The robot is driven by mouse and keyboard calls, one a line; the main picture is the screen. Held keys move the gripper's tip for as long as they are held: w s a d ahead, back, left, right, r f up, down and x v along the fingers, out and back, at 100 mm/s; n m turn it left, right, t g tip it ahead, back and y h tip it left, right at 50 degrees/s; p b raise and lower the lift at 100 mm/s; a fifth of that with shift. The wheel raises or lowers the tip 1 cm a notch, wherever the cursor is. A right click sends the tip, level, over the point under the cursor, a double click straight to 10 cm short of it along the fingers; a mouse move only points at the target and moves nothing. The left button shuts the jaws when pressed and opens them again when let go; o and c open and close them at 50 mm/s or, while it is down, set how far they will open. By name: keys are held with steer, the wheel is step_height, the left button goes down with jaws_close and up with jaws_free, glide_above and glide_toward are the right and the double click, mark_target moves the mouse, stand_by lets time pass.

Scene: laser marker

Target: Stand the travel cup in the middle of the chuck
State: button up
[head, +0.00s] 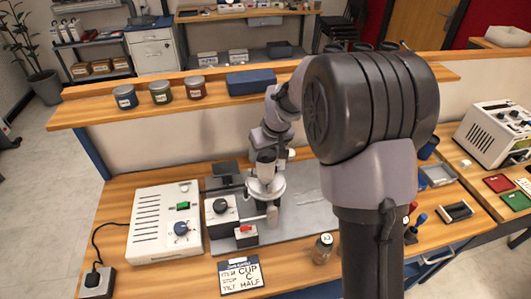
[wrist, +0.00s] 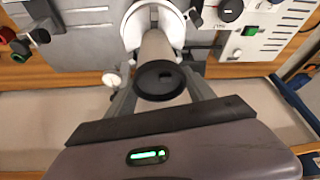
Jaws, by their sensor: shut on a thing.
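The travel cup (wrist: 157,50) is a beige-grey cylinder with a black lid (wrist: 160,80) facing the wrist camera. My gripper (wrist: 160,88) is shut on it, with one grey finger on each side. The cup's far end lies over the round, pale chuck (wrist: 131,27). I cannot tell whether its base touches the chuck. In the head view my gripper (head: 266,158) is directly above the chuck (head: 280,188), and my wrist partly hides the cup.
The white laser unit (head: 160,225) stands left of the chuck, with a dial box (head: 220,209) closer in. A job card (head: 252,275) and a small jar (head: 323,248) are in front. A shelf (head: 75,116) with several jars runs behind.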

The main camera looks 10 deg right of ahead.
steer(key=o, duration=0.8)
steer(key=shift+f, duration=0.1)
steer(key=shift+r+p, duration=0.3)
steer(key=shift+r, duration=0.1)
steer(key=s+r+m+p, duration=0.1)
steer(key=s+r, duration=0.3)
steer(key=r, duration=0.3)
steer(key=s+r+p, duration=0.1)
steer(key=s+r, duration=0.4)
steer(key=r, duration=0.2)
steer(key=s+a+r+m+t, duration=0.1)
steer(key=s+r+m, duration=0.1)
steer(key=s, duration=0.5)
steer(key=s+a+r+m, duration=0.1)
steer(key=s+r, duration=0.1)
steer(key=s, duration=0.5)
steer(key=s+a+f+m+y, duration=0.1)
steer(key=s+a+f+m, duration=0.15)
steer(key=s, duration=0.85)
steer(key=shift+m, duration=0.25)
steer(key=f+b, duration=0.9)
steer(key=b, duration=0.1)
steer(key=shift+w+d+f, duration=0.2)
steer(key=shift+d+f, duration=0.15)
